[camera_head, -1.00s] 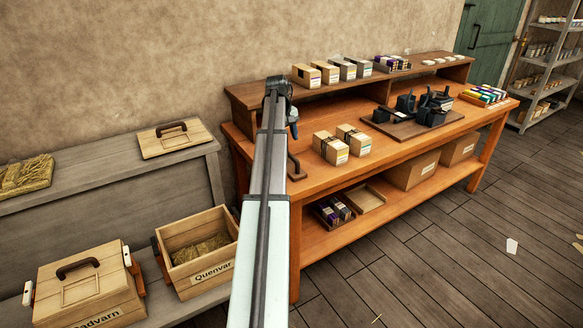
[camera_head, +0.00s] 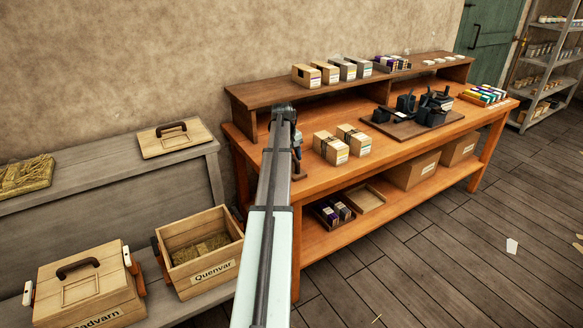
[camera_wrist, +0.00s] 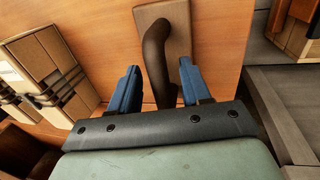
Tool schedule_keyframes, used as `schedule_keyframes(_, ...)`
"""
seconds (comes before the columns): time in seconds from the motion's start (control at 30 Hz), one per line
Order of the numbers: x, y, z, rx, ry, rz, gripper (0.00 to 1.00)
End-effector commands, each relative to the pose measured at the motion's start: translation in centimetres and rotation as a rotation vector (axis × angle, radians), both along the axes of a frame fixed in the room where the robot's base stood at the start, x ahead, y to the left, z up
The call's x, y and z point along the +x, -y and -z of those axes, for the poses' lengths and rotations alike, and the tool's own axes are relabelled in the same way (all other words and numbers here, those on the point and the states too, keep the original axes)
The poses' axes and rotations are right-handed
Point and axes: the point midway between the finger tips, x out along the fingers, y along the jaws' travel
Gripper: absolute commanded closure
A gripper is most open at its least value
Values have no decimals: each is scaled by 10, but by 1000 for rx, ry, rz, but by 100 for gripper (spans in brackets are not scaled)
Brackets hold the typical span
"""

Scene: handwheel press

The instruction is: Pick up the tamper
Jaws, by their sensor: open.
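The tamper is a wooden plate (camera_wrist: 178,18) with a dark brown upright handle (camera_wrist: 155,50), standing on the orange workbench. In the wrist view my gripper (camera_wrist: 159,68) is open, with one blue finger on each side of the handle and visible gaps to both. The lower end of the handle is hidden behind my gripper's body. In the head view my arm and gripper (camera_head: 297,150) cover most of the tamper at the bench's left end.
Two tied boxes (camera_head: 331,148) stand to the right on the workbench (camera_head: 385,150). A raised shelf (camera_head: 262,93) with boxes runs along the back. A grey bench (camera_head: 95,185) with crates and a handled lid (camera_head: 170,138) stands left.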

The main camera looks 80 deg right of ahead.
Motion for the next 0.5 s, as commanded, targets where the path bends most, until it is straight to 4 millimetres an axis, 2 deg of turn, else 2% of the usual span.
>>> schedule_keyframes(0.27,0,1,4,-2,1,0,54)
schedule_keyframes(0.5,0,1,4,-1,0,0,77)
